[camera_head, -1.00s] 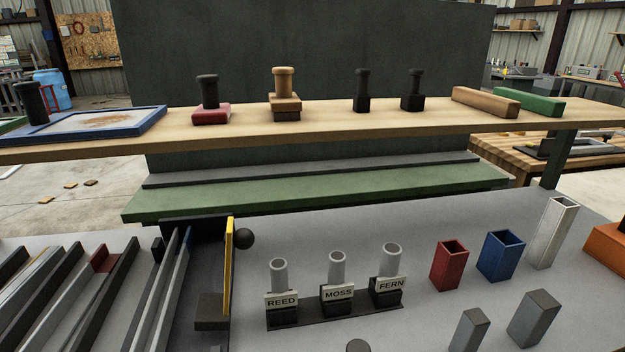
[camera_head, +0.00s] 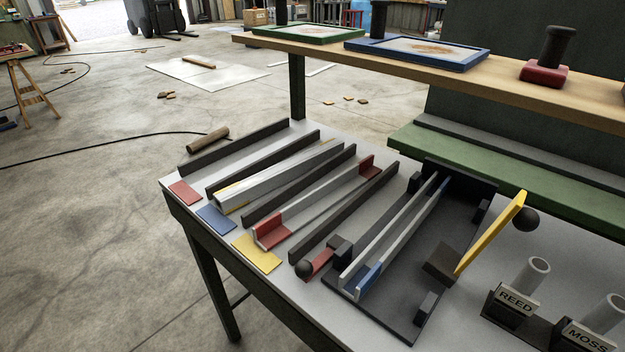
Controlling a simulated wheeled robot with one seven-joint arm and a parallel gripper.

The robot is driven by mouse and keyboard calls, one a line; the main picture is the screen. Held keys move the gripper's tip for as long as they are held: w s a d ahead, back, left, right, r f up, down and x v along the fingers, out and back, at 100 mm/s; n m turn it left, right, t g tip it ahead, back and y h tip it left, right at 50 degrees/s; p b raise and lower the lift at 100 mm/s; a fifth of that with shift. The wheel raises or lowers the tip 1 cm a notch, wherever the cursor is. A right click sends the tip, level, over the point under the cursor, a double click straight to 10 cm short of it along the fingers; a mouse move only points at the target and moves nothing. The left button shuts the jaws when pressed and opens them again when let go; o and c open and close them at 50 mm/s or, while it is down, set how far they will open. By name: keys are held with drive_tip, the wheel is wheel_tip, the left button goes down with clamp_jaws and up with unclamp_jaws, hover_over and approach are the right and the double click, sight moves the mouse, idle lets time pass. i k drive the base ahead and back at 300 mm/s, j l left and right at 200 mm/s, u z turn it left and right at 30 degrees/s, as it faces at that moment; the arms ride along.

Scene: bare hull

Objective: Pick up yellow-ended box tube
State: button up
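The yellow-ended box tube (camera_head: 282,178) is a long pale grey bar with yellow at its ends. It lies between two dark dividers on the grey table, in the lane with the blue tag (camera_head: 216,218) at its front. A pale angle bar with red ends (camera_head: 318,203) lies in the lane to its right, behind the yellow tag (camera_head: 257,253). A pale channel with a blue end (camera_head: 403,235) lies on the dark fixture further right. The lane with the red tag (camera_head: 184,192) looks empty. My gripper is not in view.
The dark fixture (camera_head: 399,325) carries a raised yellow lever (camera_head: 490,235) with a black ball. Labelled holders with grey tubes (camera_head: 532,275) stand at the lower right. A wooden shelf (camera_head: 400,62) runs behind the table. Open floor lies left of the table.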

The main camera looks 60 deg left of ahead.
sight(233, 195)
drive_tip(key=u, duration=1.65)
